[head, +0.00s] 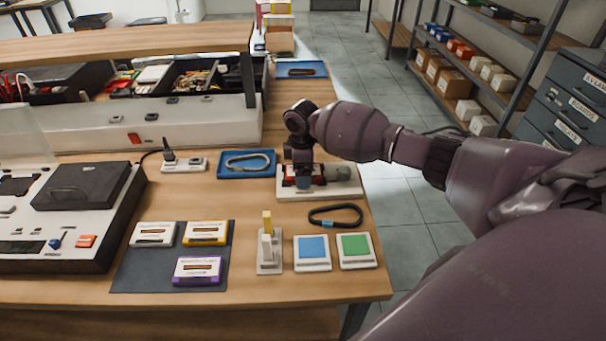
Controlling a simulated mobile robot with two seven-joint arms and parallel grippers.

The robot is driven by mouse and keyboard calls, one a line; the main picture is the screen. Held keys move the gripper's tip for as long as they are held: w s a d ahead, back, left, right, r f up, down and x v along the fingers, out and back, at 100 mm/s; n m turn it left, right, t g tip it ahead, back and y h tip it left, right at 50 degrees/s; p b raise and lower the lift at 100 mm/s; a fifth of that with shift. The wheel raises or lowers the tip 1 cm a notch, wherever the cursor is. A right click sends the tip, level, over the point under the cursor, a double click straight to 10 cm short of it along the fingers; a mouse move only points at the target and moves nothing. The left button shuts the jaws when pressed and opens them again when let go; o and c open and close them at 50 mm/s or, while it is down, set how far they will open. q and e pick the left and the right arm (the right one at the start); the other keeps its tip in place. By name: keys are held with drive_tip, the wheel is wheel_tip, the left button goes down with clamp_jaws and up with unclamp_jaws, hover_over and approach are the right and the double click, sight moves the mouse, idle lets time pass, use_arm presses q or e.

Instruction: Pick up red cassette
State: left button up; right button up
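My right arm comes in from the right, and its gripper (302,178) points down over a light grey block or stand (345,188) at the table's right edge. Red parts (290,180) show at the gripper's fingers, low against the stand. They may be the red cassette, but the gripper hides most of them. I cannot tell whether the fingers are closed on it. A white cassette (153,234), a yellow cassette (205,233) and a purple cassette (198,269) lie on a dark mat (135,275) at the front. My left gripper is out of view.
A blue tray (230,171) with a grey loop lies left of the gripper. A black strap loop (335,222), a blue square pad (312,251) and a green square pad (355,249) lie in front. A small upright stand (268,255) is beside them. A cassette deck (60,220) fills the left.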

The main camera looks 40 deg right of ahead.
drive_tip(key=shift+c, duration=0.5)
drive_tip(key=c, duration=1)
